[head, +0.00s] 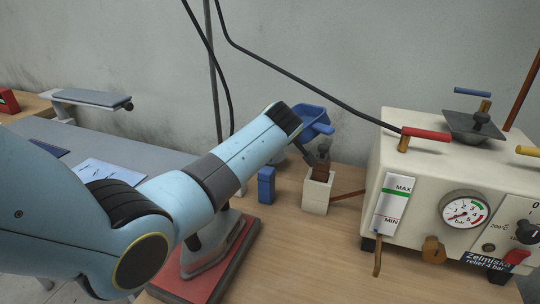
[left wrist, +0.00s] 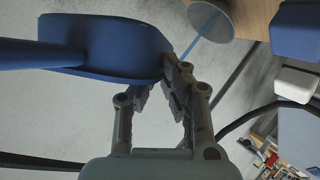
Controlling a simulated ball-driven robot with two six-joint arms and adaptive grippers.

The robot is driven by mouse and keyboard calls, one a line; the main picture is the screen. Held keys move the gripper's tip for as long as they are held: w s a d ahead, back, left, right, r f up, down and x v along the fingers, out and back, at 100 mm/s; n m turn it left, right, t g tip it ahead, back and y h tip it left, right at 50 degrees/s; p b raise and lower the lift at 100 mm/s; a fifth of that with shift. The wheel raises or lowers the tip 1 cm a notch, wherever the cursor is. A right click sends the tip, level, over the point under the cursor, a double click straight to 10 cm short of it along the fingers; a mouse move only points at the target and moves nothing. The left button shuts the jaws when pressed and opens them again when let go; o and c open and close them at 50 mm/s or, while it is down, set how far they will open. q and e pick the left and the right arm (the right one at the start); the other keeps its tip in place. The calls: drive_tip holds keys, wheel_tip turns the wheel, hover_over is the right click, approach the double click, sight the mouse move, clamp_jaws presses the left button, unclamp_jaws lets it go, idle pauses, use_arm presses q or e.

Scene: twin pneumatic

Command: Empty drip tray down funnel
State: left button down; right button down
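A blue tray-like vessel (head: 312,113), which looks like the drip tray, is raised above the bench beside the wrist of my left arm in the head view. In the left wrist view the tray (left wrist: 120,42) is tilted, with a long blue handle-like bar running left. My left gripper (left wrist: 168,72) has its fingertips drawn together at the tray's edge and looks shut on it. A pale round disc (left wrist: 212,18) lies beyond, with a thin light-blue streak between it and the fingertips. I cannot tell whether this is the funnel. My right gripper is not in view.
A blue block-like container (head: 266,185) and a cream box with a brown top (head: 317,192) stand on the wooden bench. A cream machine (head: 415,200) with a gauge, levers and a grey dish (head: 474,124) fills the right. Black hoses hang behind.

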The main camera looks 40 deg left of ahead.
use_arm(q)
drive_tip(key=shift+w+d, duration=0.1)
idle(0.3)
idle(0.7)
drive_tip(key=shift+s+a+f+n+t+h, duration=0.2)
drive_tip(key=shift+a+n+t+h, duration=0.1)
drive_tip(key=shift+a+h, duration=0.1)
idle(0.7)
drive_tip(key=shift+d+f, duration=0.1)
drive_tip(key=shift+f, duration=0.05)
drive_tip(key=shift+s+a+f+n+h+b, duration=0.15)
drive_tip(key=shift+f+n+b, duration=0.15)
drive_tip(key=shift+f, duration=0.2)
drive_tip(key=shift+a+f+n+h+b, duration=0.2)
drive_tip(key=shift+f+b, duration=0.1)
drive_tip(key=shift+f, duration=0.2)
idle(1.3)
drive_tip(key=shift+s+a+f+n+t+h+b, duration=0.15)
drive_tip(key=shift+f+n+t+h+b, duration=0.1)
drive_tip(key=shift+f+b, duration=0.35)
drive_tip(key=shift+s+a+f+n+t+h+b, duration=0.15)
drive_tip(key=shift+f+n+t+h+b, duration=0.1)
drive_tip(key=shift+f+b, duration=0.35)
idle(1.2)
drive_tip(key=shift+a, duration=0.15)
idle(0.8)
